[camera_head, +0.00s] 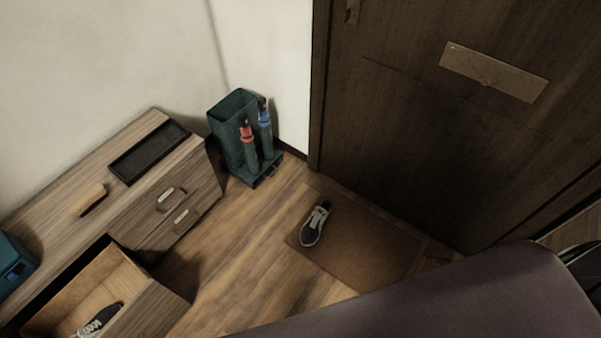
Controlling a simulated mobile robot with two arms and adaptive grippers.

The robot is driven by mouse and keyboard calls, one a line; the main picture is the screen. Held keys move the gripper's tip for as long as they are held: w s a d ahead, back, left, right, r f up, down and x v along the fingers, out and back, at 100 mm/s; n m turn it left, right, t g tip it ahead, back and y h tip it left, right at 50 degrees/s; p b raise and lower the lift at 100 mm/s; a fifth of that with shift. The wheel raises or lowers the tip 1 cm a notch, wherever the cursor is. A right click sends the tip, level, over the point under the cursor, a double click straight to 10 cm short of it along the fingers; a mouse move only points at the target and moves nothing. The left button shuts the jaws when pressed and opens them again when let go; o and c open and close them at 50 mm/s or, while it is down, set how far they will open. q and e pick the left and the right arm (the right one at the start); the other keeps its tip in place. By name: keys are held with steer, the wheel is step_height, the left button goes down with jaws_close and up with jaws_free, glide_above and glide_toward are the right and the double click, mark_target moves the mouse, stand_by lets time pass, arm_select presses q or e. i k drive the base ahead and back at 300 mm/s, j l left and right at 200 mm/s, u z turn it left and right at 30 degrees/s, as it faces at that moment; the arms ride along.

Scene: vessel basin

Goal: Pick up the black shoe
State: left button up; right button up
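A black shoe (315,222) with pale laces and a light sole rests on the brown doormat (375,252), near the mat's left edge. A second dark shoe (99,319) with pale laces lies inside the open drawer (150,312) of the wooden cabinet, partly cut off by the bottom edge of the picture. Neither of my grippers is in view, and nothing touches the shoe on the mat.
A green umbrella stand (228,130) stands in the corner beside the dark door (430,120). A large purple surface (470,300) covers the lower right. Wood floor (245,250) lies clear between.

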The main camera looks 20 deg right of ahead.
mark_target(310, 234)
steer(key=z, duration=0.75)
